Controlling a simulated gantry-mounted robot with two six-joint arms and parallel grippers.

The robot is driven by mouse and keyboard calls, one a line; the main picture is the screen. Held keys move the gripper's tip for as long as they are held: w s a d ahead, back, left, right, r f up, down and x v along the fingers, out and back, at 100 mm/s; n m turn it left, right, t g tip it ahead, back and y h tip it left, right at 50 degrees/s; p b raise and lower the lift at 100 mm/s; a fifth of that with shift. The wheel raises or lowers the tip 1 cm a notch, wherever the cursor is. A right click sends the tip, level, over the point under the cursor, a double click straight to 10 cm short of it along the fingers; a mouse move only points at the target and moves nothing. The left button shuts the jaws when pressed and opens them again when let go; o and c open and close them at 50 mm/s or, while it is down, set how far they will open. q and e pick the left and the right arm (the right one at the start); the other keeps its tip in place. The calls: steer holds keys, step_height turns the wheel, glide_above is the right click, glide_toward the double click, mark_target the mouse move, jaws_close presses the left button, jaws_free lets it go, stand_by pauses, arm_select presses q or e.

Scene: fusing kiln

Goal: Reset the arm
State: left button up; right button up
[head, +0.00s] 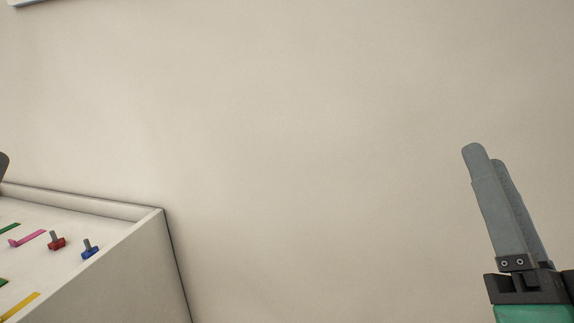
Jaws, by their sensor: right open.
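My right gripper (486,160) is at the right side of the head view. Its two grey fingers point up and lean left, one partly behind the other, with a narrow gap between them. It is open and holds nothing, and stands apart from the kiln box. A dark grey rounded tip (3,165) shows at the left edge, above the box; it looks like part of my left gripper, but the rest is out of frame.
A pale open box (165,235) stands at the lower left. On its floor are a red piece (56,241), a blue piece (89,250), a pink strip (30,239), a yellow strip (20,307) and green strips (9,229). A bare wall (300,120) fills the middle, with clear space before it.

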steer(key=s+a+r+n+t+y, duration=0.2)
steer(key=s+a+r+n+y, duration=0.15)
steer(key=s+n+y, duration=0.4)
step_height(320, 180, up, 12)
steer(key=w+n+h+p, duration=0.1)
steer(key=w+n+p, duration=0.1)
steer(key=p, duration=1)
steer(key=shift+w+f, duration=0.2)
steer(key=shift+f, duration=0.05)
stand_by(0.7)
